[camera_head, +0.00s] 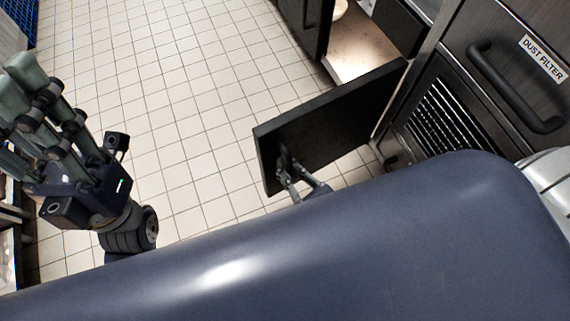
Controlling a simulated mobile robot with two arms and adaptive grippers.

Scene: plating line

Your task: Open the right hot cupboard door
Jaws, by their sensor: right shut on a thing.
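The dark hot cupboard door (345,115) stands swung out from the cupboard front, over the tiled floor. Its far end is by the cupboard at the upper right and its free edge points left. My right gripper (288,172) is shut on the door's handle near the free edge; the handle itself is mostly hidden by the fingers. The lit cupboard interior (358,50) shows beyond the door. My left gripper (30,85) is raised at the left, away from the door; its finger opening is unclear.
A steel panel labelled DUST FILTER (541,60) with a black bar handle (510,90) is at the right, beside a louvred grille (445,115). A pale round item (340,8) shows inside the cupboard. The tiled floor (190,90) left of the door is clear.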

